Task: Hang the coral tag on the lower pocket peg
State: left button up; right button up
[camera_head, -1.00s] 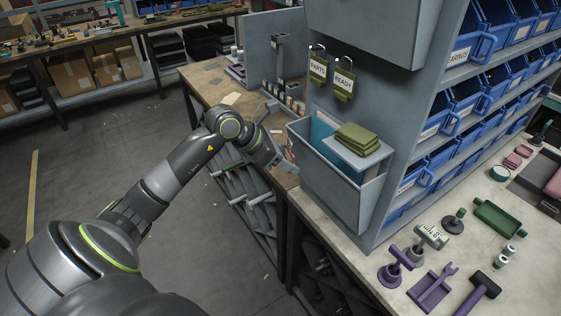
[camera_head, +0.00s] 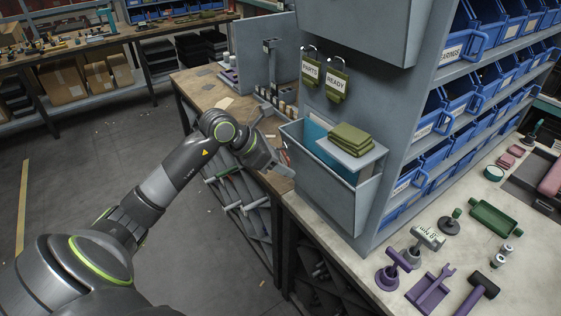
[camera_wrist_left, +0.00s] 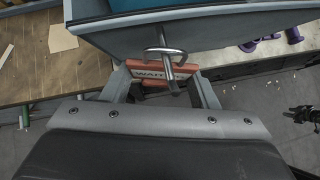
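In the left wrist view the coral tag (camera_wrist_left: 145,71), with "WAIT" lettering partly covered, sits between the two fingers of my left gripper (camera_wrist_left: 162,88). The fingers meet its side edges. A metal loop (camera_wrist_left: 152,51) and a short metal rod (camera_wrist_left: 168,72) stand in front of it, close to the grey pocket wall (camera_wrist_left: 215,30). I cannot tell whether the loop is around a peg. In the head view my left gripper (camera_head: 272,160) is beside the left side of the grey pocket (camera_head: 322,178); the tag and lower peg cannot be made out.
Two olive tags (camera_head: 336,85) hang on the panel above the pocket. Folded olive cloths (camera_head: 350,138) lie on a small shelf at the pocket. Blue bins (camera_head: 465,90) fill the rack at right. Purple and green tools lie on the pale bench (camera_head: 385,262).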

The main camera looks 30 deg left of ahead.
pick_arm(q)
jog(key=o, duration=0.5)
jog(key=shift+o, duration=0.2)
jog(key=p+v, duration=0.4)
jog(key=v, duration=1.3)
jog(key=shift+s, duration=0.2)
dwell(0.3)
